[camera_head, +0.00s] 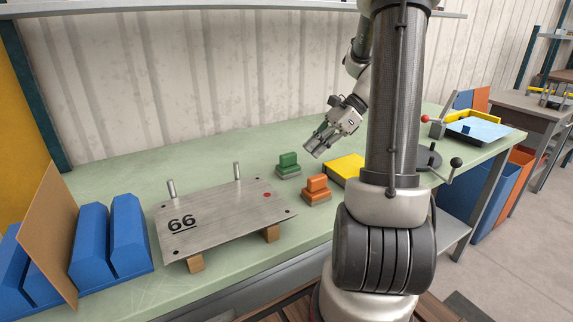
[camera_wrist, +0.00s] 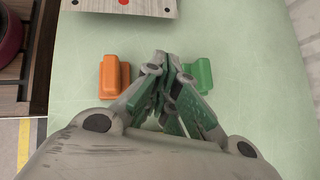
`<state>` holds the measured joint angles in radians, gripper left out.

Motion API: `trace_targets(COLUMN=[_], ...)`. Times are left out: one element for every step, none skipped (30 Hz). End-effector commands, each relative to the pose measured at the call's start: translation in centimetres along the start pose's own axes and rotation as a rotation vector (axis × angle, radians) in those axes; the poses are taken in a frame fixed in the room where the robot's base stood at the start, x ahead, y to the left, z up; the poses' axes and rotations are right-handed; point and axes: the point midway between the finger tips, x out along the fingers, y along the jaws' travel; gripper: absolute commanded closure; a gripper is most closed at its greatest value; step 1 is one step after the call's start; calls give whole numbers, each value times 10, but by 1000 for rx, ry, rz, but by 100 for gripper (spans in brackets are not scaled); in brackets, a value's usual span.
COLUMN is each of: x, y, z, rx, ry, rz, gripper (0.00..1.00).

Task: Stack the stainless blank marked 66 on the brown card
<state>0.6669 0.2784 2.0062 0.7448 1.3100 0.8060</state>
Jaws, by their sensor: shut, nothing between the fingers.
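The stainless blank marked 66 (camera_head: 222,219) lies flat on wooden blocks (camera_head: 271,234) on the green bench, at the left of the head view. Two upright pins stand at its far edge. A brown card (camera_head: 50,232) stands tilted among blue slotted blocks at the far left. My gripper (camera_head: 316,150) is shut and empty, above the bench to the right of the blank and apart from it. In the wrist view its fingers (camera_wrist: 166,60) are together, between an orange and a green piece.
A green handled block (camera_head: 288,163) and an orange one (camera_head: 317,187) stand between the blank and my gripper. A yellow box (camera_head: 345,168) lies right of them. Blue blocks (camera_head: 129,234) stand at left. Bare bench lies behind the blank.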

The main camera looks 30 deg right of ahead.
Motion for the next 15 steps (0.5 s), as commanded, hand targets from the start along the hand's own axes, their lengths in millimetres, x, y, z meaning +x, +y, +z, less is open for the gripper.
trace_targets(x=[4,7,12,17,22,30,36,42,52,58,65,74,80,86,94], y=[0,0,0,1,1,1,1,1,1,1,1,1,1,1,1], z=[0,0,0,0,0,0,0,0,0,0,0,0,0,0,0], rx=[3,3,3,3,4,4,3,2,3,3,3,3,2,2,3], ry=[-1,-1,0,0,-1,0,0,0,0,0,0,0,0,0,0], rz=[2,3,4,4,5,4,5,6,6,6,7,6,6,7,5], gripper=[100,100,100,100,100,100,100,100,100,100,100,100,100,100,100])
